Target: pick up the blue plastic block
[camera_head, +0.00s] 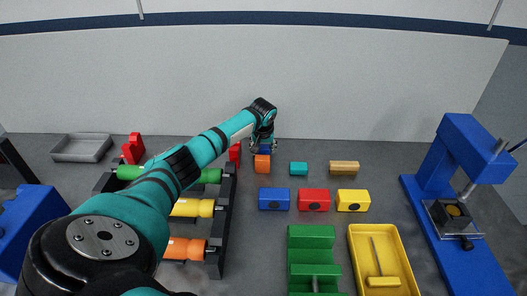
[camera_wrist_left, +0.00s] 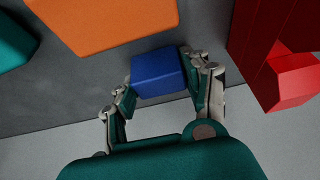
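The small blue block (camera_wrist_left: 158,75) lies between the two fingers of my left gripper (camera_wrist_left: 160,90) in the left wrist view. The fingers stand on either side of it and look spread, with little room; firm contact cannot be made out. In the head view my left gripper (camera_head: 264,145) is at the far end of the work surface near the wall, pointing down over the blue block (camera_head: 265,150), which is partly hidden by it. My right gripper is not in view.
An orange block (camera_head: 262,164) lies just in front, a teal block (camera_head: 299,169) to the right, and red pieces (camera_head: 235,153) to the left. A larger blue block (camera_head: 274,199) is nearer. A yellow tray (camera_head: 356,262) and a blue press (camera_head: 440,190) stand at right.

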